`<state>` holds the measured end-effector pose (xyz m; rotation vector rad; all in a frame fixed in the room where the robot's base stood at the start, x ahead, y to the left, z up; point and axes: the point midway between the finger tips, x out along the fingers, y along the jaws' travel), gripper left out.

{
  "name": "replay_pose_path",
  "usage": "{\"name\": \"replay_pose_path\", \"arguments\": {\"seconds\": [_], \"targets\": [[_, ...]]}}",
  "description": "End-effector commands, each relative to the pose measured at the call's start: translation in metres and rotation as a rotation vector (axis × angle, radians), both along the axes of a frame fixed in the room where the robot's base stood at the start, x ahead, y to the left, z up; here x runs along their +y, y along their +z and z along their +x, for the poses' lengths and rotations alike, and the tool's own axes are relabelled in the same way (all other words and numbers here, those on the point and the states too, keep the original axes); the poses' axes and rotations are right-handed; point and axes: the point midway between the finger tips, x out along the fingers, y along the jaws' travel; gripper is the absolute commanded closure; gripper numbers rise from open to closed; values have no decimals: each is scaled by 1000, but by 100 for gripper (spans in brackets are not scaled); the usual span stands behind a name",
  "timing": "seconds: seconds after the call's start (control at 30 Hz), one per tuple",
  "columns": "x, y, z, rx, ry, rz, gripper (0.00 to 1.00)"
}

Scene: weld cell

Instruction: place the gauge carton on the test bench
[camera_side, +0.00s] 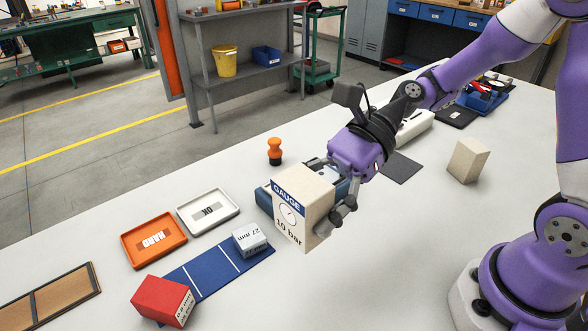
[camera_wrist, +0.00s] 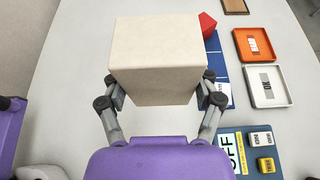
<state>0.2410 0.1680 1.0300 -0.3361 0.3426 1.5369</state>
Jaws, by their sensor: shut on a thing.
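The gauge carton (camera_side: 291,222) is a cream box with a blue GAUGE band, a dial picture and "10 bar" on its face. My gripper (camera_side: 318,190) is shut on it, with a finger on each side. In the wrist view my gripper (camera_wrist: 160,92) holds the plain cream carton (camera_wrist: 157,55) between its fingers. The carton seems to be above the white table; its exact height is unclear. A blue-teal board (camera_side: 264,197), partly hidden behind the carton, also shows in the wrist view (camera_wrist: 236,169), with an OFF label and small blocks. I cannot tell which surface is the test bench.
A blue strip with white lines (camera_side: 207,270) bears a 27 mm block (camera_side: 250,241) and a red block (camera_side: 163,300). An orange-topped stamp (camera_side: 274,150) and a cream block (camera_side: 467,160) stand apart.

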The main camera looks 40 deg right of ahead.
Motion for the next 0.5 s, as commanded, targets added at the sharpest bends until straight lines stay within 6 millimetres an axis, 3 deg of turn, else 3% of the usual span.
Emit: {"name": "replay_pose_path", "arguments": {"seconds": [0.5], "targets": [[1,-70,-1,4,5,38,82]]}}
